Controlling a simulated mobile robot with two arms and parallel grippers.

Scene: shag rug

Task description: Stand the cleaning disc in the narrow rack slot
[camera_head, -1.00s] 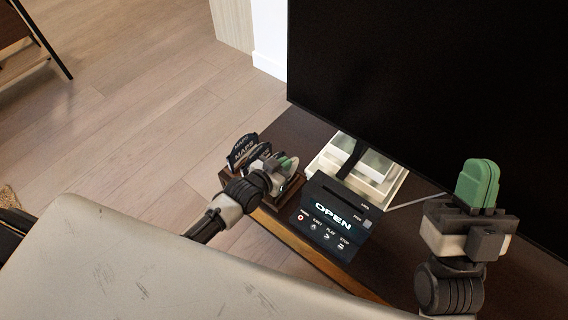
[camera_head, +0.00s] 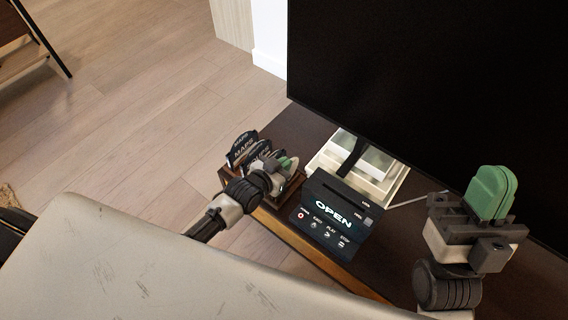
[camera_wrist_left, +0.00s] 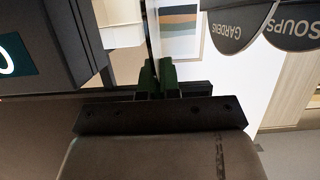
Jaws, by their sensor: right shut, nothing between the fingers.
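My left gripper (camera_head: 286,164) is over the small brown rack (camera_head: 293,191) at the left end of the cabinet. In the left wrist view its green fingertips (camera_wrist_left: 157,75) are close together on a thin upright disc (camera_wrist_left: 152,32), seen edge-on. Its label is not visible, so I take it to be the cleaning disc. Dark labelled discs (camera_head: 243,149) stand in the rack just left of the gripper. The arm hides much of the rack, and I cannot tell whether the held disc is in a slot. My right gripper (camera_head: 491,192) is raised at the right, shut and empty.
A black player (camera_head: 335,214) with a lit OPEN display stands right of the rack. A white tray-like stand (camera_head: 391,184) is behind it, below the large dark screen (camera_head: 430,90).

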